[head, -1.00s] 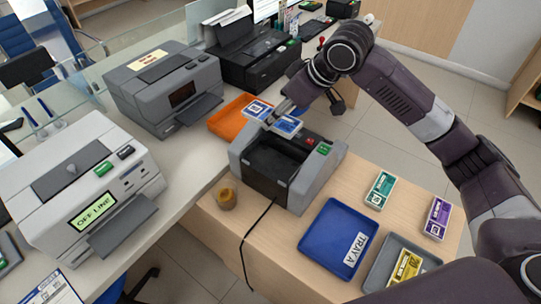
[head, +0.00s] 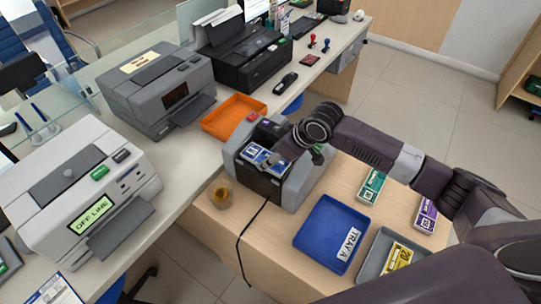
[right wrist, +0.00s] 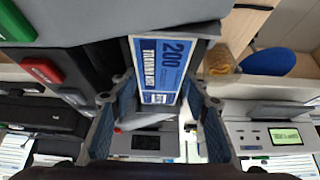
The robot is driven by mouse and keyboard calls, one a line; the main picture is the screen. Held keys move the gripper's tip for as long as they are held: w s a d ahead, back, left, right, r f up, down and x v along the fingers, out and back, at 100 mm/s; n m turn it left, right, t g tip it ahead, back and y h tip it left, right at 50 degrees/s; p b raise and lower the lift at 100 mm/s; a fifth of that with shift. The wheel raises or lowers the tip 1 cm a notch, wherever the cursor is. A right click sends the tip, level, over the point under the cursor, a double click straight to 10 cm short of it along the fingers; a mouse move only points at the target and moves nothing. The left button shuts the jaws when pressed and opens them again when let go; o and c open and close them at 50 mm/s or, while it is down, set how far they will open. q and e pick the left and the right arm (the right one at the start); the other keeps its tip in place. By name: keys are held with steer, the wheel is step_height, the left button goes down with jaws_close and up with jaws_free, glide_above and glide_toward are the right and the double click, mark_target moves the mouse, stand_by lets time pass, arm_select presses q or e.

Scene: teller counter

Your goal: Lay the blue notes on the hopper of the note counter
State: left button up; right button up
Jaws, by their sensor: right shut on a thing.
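The blue notes (head: 263,159), a flat bundle marked 200, lie level over the dark hopper of the grey note counter (head: 299,191). The notes also show in the right wrist view (right wrist: 160,72) between the two fingers. My right gripper (head: 277,160) is shut on the bundle, reaching in from the right over the counter. I cannot tell whether the notes touch the hopper. In the wrist view the counter's dark hopper surface (right wrist: 105,58) is beyond and beside the bundle. My left gripper is not in view.
A blue tray (head: 304,249) labelled TRAY A and a grey tray (head: 371,262) with yellow notes stand in front. Green notes (head: 373,186) and purple notes (head: 427,214) lie at the right. An orange tray (head: 213,126) is behind. A small brown pot (head: 220,198) stands left of the counter.

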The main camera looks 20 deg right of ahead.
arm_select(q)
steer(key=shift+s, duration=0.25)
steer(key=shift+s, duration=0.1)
arm_select(e)
steer(key=o, duration=1.2)
steer(key=shift+o, duration=0.2)
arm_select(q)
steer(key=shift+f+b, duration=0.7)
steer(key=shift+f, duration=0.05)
arm_select(e)
steer(key=v, duration=1.2)
